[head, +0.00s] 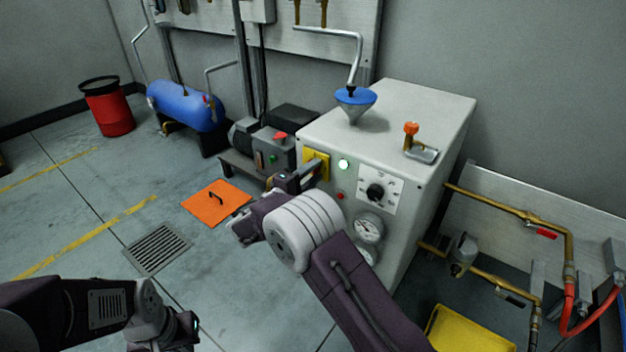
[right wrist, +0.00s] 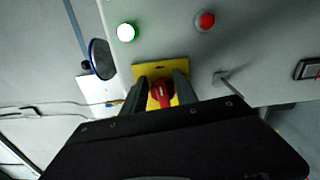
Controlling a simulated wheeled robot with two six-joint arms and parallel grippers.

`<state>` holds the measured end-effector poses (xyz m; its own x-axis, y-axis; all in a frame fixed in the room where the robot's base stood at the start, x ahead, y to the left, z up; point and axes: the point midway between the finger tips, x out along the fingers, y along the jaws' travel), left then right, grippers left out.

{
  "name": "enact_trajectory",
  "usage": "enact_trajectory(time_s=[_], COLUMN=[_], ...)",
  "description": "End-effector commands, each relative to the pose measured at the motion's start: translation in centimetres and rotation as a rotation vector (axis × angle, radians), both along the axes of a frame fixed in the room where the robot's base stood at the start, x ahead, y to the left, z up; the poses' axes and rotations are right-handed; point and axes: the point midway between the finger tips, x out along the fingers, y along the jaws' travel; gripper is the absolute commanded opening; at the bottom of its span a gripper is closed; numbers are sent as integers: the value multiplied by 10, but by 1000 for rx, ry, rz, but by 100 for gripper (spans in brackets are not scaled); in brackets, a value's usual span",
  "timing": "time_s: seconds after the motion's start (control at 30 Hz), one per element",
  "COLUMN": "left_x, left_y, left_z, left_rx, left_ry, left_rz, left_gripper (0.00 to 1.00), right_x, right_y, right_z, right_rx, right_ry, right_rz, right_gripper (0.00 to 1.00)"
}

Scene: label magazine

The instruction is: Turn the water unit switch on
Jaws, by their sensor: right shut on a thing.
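The water unit (head: 420,120) is a white cabinet right of centre in the head view. On its front is a yellow switch plate (head: 323,158), which also shows in the right wrist view (right wrist: 147,71). A red switch handle (right wrist: 161,94) stands on this plate; the arm hides it in the head view. My right gripper (head: 313,172) is at the plate, with its two dark fingers (right wrist: 160,88) on either side of the handle, shut on it. Beside the plate a lamp (head: 343,164) glows whitish green. My left gripper (head: 184,332) is partly visible at the bottom, away from the unit.
The front also has a red button (head: 340,196), a black dial (head: 376,192) and a gauge (head: 368,227). A motor unit (head: 262,148) stands left of the cabinet. Brass pipes (head: 500,210) run at the right. A yellow tray (head: 468,332) lies below. Floor at left is mostly open.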

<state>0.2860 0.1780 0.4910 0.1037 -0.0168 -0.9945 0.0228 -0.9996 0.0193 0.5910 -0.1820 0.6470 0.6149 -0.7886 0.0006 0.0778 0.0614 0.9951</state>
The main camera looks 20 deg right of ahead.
Motion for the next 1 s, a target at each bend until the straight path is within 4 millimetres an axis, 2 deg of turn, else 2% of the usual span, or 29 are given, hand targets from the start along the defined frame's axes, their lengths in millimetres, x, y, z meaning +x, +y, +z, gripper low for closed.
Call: enact_trajectory(time_s=[0.03, 0.27, 0.83, 0.87, 0.9, 1.0], left_x=[0, 0, 0, 0, 0, 0], left_y=[0, 0, 0, 0, 0, 0], left_z=[-7, -16, -17, -17, -17, -17], left_rx=[0, 0, 0, 0, 0, 0], left_ry=[0, 0, 0, 0, 0, 0], left_rz=[0, 0, 0, 0, 0, 0], left_gripper=[0, 0, 0, 0, 0, 0], right_x=[0, 0, 0, 0, 0, 0], right_y=[1, 1, 1, 1, 1, 1], right_z=[-5, -5, -3, -3, -3, -3], right_rx=[14, 58, 73, 73, 73, 72], right_ry=[-13, -69, -89, -89, -89, -89], right_rz=[2, 2, 2, 2, 2, 2], right_gripper=[0, 0, 0, 43, 54, 56])
